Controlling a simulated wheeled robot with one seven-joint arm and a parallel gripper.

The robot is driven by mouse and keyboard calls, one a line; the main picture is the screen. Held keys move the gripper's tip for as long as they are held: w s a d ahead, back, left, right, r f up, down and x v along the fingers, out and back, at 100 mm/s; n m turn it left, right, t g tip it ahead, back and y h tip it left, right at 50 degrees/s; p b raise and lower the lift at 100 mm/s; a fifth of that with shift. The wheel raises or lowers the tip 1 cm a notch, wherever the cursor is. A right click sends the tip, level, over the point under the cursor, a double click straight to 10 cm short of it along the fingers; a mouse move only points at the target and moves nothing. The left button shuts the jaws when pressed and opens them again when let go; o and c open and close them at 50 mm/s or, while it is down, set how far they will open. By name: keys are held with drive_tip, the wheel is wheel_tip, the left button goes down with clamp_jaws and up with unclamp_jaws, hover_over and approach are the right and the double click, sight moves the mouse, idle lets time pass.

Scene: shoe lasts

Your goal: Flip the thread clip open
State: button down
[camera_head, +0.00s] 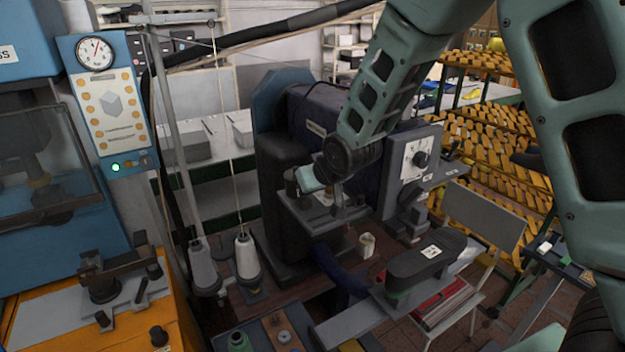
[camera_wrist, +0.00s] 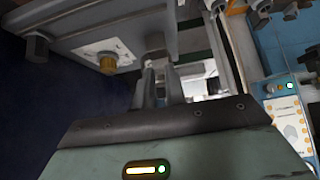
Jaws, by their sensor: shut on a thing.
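My gripper (camera_wrist: 158,88) is in the middle of the wrist view, its two grey fingers shut on a small grey metal piece (camera_wrist: 155,42), which I take for the thread clip. The piece sits at the edge of a grey metal housing (camera_wrist: 85,22), and the fingers hide its lower part. In the head view my gripper (camera_head: 312,178) is beside the dark sewing machine, over a grey metal box (camera_head: 318,212). The fingertips and the clip cannot be made out there. Whether the clip is open or closed is not clear.
A brass knob (camera_wrist: 107,63) on a white plate sits close left of the fingers. Thread cones (camera_head: 246,257) stand at the machine's left, below thin threads and a pole. A blue machine with a gauge (camera_head: 95,53) is at left.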

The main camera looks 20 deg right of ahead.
drive_tip(key=g, duration=0.1)
drive_tip(key=w+r+g, duration=0.1)
drive_tip(key=w+g, duration=0.1)
drive_tip(key=g, duration=0.1)
drive_tip(key=shift+w+a+r+h+p, duration=0.2)
drive_tip(key=shift+r+h+p, duration=0.05)
drive_tip(key=shift+h+p, duration=0.15)
drive_tip(key=shift+w+a+g+h, duration=0.15)
drive_tip(key=shift+w+g, duration=0.35)
drive_tip(key=shift+g, duration=0.65)
drive_tip(key=shift+w+a+g+h, duration=0.1)
drive_tip(key=shift+w+g+h, duration=0.25)
drive_tip(key=shift+g, duration=0.8)
drive_tip(key=shift+w, duration=0.15)
drive_tip(key=c, duration=1.4)
unclamp_jaws()
drive_tip(key=shift+c, duration=0.2)
wheel_tip(320, 180, up, 17)
drive_tip(key=w+b, duration=0.1)
drive_tip(key=b, duration=0.4)
drive_tip(key=shift+r, duration=0.2)
drive_tip(key=shift+a, duration=0.1)
